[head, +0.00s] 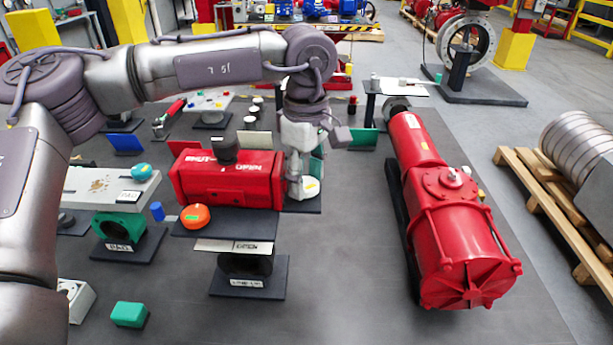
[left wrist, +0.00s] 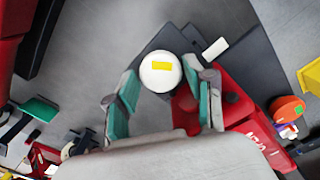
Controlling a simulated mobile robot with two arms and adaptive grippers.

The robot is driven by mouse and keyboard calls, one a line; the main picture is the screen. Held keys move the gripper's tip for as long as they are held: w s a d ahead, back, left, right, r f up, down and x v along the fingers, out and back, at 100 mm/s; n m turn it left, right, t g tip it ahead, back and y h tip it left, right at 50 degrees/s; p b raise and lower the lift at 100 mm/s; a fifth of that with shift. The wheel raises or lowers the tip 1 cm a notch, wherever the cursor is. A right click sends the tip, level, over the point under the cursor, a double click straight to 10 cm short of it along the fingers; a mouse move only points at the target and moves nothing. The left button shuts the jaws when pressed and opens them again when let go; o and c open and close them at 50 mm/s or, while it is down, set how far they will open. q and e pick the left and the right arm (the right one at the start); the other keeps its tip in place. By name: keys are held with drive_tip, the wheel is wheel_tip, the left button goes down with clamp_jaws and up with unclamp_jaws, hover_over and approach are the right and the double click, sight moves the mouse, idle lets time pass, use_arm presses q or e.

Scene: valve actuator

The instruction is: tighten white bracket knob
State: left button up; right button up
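The white knob (head: 311,187) is round with a yellow label and sits on a dark plate at the right end of a red actuator (head: 225,185). In the left wrist view the white knob (left wrist: 160,72) lies just beyond the fingertips, in line with the gap between them. My left gripper (head: 304,180) points down over the knob and partly hides it in the head view. In the left wrist view my left gripper (left wrist: 164,88) is open, its teal-padded fingers apart with nothing held. I cannot tell whether they touch the knob. My right gripper is not in view.
An orange knob (head: 195,216) sits at the left end of the same plate. A large red cylinder actuator (head: 445,215) lies to the right. A white plate with a teal knob (head: 141,171) stands left. A green block (head: 129,314) lies on the floor in front.

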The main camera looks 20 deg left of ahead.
use_arm(q)
drive_tip(key=shift+o, duration=0.8)
drive_tip(key=shift+d+f, duration=0.1)
